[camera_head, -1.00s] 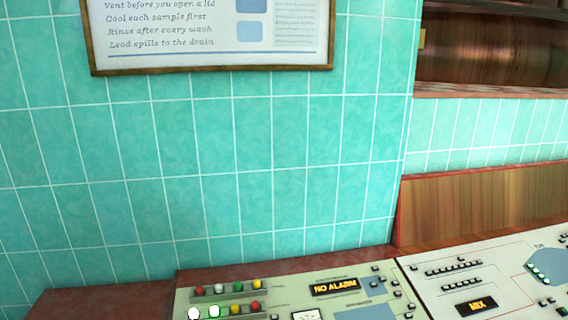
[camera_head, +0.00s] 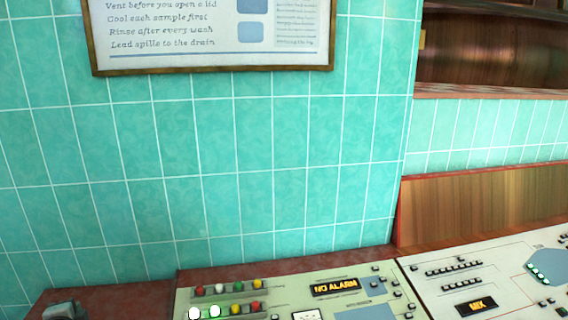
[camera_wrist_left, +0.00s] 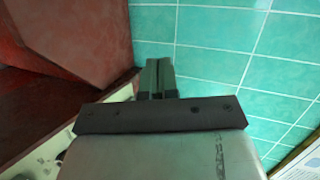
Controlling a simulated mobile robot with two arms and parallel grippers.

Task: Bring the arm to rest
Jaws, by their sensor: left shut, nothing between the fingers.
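My left gripper (camera_wrist_left: 158,78) shows in the left wrist view with its two dark fingers together and nothing between them. It points toward the teal tiled wall. In the head view a small grey part of my left gripper (camera_head: 62,309) shows at the bottom left corner, in front of the red-brown ledge. Most of my left arm is out of that view. My right gripper is in neither view.
A control panel (camera_head: 290,292) with coloured lamps and a "NO ALARM" display stands at the bottom, with a second panel (camera_head: 440,290) to its right. The tiled wall (camera_head: 220,180) is behind. A framed notice (camera_head: 210,68) hangs above.

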